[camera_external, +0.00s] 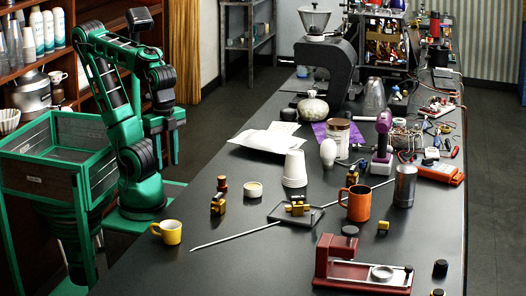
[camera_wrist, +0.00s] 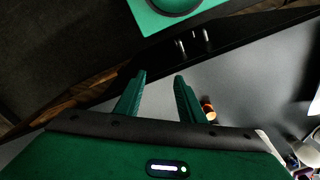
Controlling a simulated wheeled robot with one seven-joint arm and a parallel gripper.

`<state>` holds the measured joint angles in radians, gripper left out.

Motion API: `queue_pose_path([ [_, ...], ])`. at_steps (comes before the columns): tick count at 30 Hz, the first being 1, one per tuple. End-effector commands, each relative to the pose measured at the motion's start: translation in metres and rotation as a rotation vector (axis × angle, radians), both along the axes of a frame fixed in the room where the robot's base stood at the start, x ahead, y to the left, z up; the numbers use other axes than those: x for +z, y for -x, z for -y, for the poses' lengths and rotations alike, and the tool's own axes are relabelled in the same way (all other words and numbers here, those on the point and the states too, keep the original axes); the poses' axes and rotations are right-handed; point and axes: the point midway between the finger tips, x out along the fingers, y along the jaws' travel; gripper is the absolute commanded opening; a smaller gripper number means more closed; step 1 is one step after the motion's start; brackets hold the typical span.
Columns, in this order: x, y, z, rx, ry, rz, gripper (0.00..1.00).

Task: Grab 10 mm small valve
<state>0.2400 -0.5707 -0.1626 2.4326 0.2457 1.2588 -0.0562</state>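Small brass valve-like fittings stand on the dark table in the external view. One brass fitting (camera_external: 218,204) stands left of the middle, and another brass fitting (camera_external: 297,207) lies on a small grey tray (camera_external: 281,215). A smaller yellow piece (camera_external: 383,225) is right of the orange mug. I cannot tell which is the 10 mm small valve. My gripper (camera_wrist: 158,76) is open and empty in the wrist view, near the table's edge. A small copper-coloured piece (camera_wrist: 208,109) shows just right of its right finger. In the external view my arm is folded left of the table.
A yellow cup (camera_external: 167,232) stands near the table's left edge. A long thin rod (camera_external: 240,235) crosses the table. White stacked cups (camera_external: 294,169), an orange mug (camera_external: 357,203) and a red device (camera_external: 350,262) stand around the fittings. The front left of the tabletop is mostly clear.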

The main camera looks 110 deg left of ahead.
Motion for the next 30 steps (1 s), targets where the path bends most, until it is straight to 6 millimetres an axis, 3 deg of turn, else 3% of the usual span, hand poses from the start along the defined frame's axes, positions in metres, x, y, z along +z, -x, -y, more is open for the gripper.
queue_pose_path([
  [3, 0.029, -0.001, 0.001, -0.002, 0.001, 0.002, 0.36],
  [11, 0.076, -0.001, 0.0, -0.002, 0.002, 0.001, 0.36],
  [30, 0.039, -0.049, 0.025, -0.215, 0.03, -0.067, 0.36],
])
